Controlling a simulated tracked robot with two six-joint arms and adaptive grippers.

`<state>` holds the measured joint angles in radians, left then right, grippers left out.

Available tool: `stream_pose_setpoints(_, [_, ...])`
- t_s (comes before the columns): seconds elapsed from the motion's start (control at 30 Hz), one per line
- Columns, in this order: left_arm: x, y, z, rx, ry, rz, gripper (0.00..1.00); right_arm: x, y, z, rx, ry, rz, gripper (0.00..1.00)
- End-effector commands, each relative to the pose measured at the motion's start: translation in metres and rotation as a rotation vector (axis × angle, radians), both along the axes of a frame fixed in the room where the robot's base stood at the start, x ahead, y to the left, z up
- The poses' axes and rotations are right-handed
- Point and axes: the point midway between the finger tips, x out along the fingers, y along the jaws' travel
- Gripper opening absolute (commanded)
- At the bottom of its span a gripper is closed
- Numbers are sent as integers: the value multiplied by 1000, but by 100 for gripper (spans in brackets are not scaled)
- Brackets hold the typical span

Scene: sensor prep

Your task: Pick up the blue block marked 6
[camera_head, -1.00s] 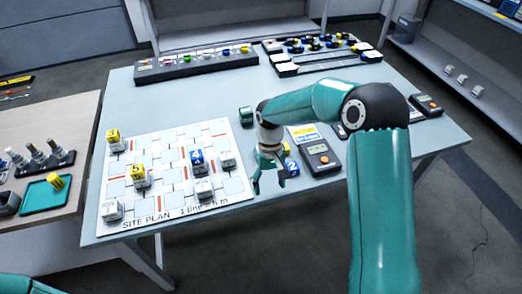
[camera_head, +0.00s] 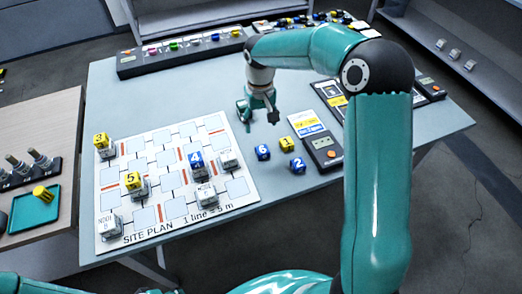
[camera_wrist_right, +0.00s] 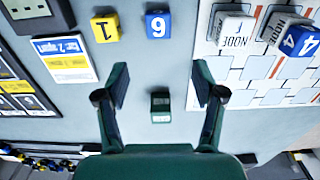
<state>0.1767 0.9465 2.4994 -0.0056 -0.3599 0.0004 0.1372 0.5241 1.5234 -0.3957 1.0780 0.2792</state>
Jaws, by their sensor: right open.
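The blue block marked 6 (camera_head: 262,152) sits on the table just right of the site plan board. In the right wrist view the same blue block (camera_wrist_right: 158,24) is near the top middle, with its 6 upside down. My right gripper (camera_head: 259,120) is open and empty above the table, on the far side of the block. In the wrist view its spread fingers (camera_wrist_right: 160,82) point toward the block, which lies beyond their tips and is untouched. My left gripper is out of view.
A yellow block marked 1 (camera_head: 287,144) and a blue block marked 2 (camera_head: 297,165) stand close to the right. A meter (camera_head: 322,150) lies beyond them. The site plan board (camera_head: 240,187) holds several blocks. A small dark green object (camera_wrist_right: 160,106) lies below my right gripper.

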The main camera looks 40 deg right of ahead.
Motion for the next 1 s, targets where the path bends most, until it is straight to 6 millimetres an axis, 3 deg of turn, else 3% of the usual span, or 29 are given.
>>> stream_pose_setpoints(0.2, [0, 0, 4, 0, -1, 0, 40, -2, -2, -42, 1, 3, -4, 69])
stream_pose_setpoints(0.53, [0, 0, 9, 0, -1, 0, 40, -4, -3, -65, 0, 4, -6, 69])
stream_pose_setpoints(0.8, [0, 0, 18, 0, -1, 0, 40, -8, -2, -102, 2, 4, -6, 69])
stream_pose_setpoints(1.0, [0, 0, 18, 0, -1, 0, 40, -7, -2, -108, 1, 0, -5, 69])
